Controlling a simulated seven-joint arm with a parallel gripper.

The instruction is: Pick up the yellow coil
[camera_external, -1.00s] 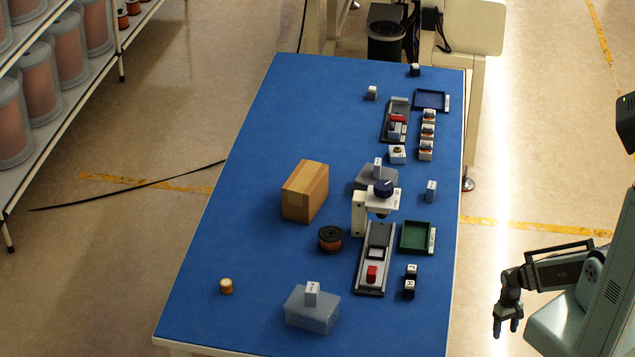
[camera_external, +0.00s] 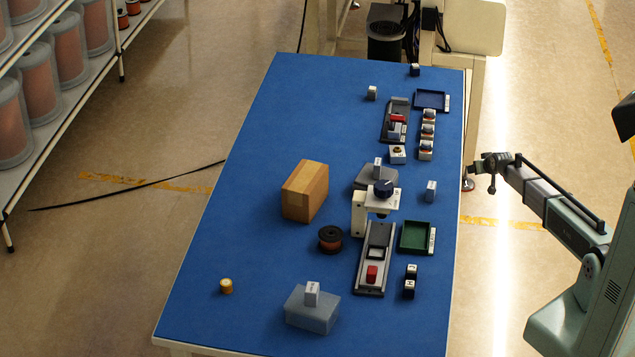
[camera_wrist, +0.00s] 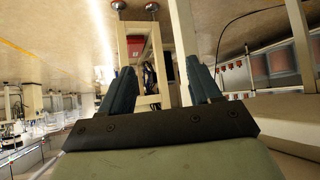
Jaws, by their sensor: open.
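The yellow coil (camera_external: 226,286) is a small upright cylinder. It stands alone on the blue table (camera_external: 255,230), near the front left corner in the external view. My gripper (camera_external: 480,170) is off the table's right edge in the external view, far from the coil. In the wrist view my gripper (camera_wrist: 162,90) shows two fingers spread apart with nothing between them. The coil does not show in the wrist view.
A clear box with a white block (camera_external: 312,308), a dark-flanged spool (camera_external: 330,239), a cardboard box (camera_external: 305,191) and a press-like fixture (camera_external: 375,225) stand on the table. A green tray (camera_external: 416,237) lies at the right. The table around the coil is bare.

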